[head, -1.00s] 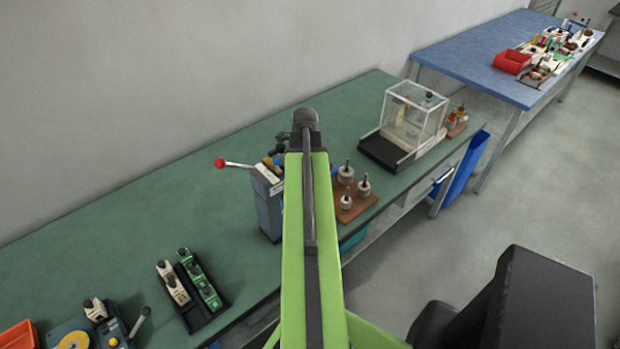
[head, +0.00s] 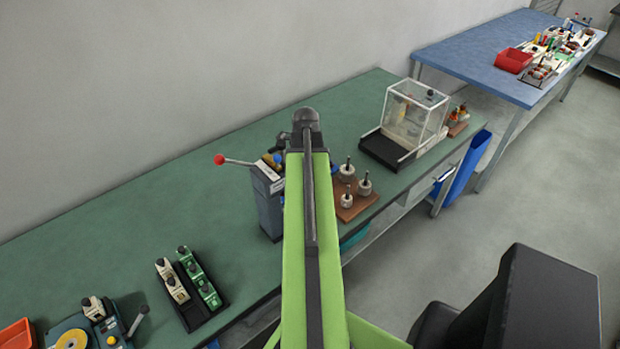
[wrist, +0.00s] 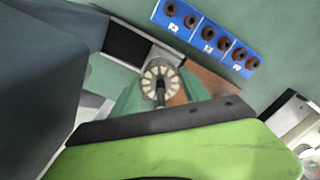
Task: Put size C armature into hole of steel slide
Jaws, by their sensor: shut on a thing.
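In the wrist view my gripper (wrist: 161,92) has its green fingers on either side of an armature (wrist: 152,72), a round part with pale wedge-like segments and a dark shaft, seen end-on. The gripper is shut on it. I cannot read its size. A light grey metal piece (wrist: 168,54) lies just behind the armature, beside a black panel (wrist: 127,44); I cannot tell if it is the steel slide, and no hole shows. In the head view my arm hides the gripper and the held armature.
A blue-grey post with a red-knobbed lever (head: 220,160) stands left of my arm. A brown board (head: 358,206) with three armatures and a clear box (head: 412,115) are to the right. In the wrist view a blue board (wrist: 196,37) holds several dark rings. The bench's left back is clear.

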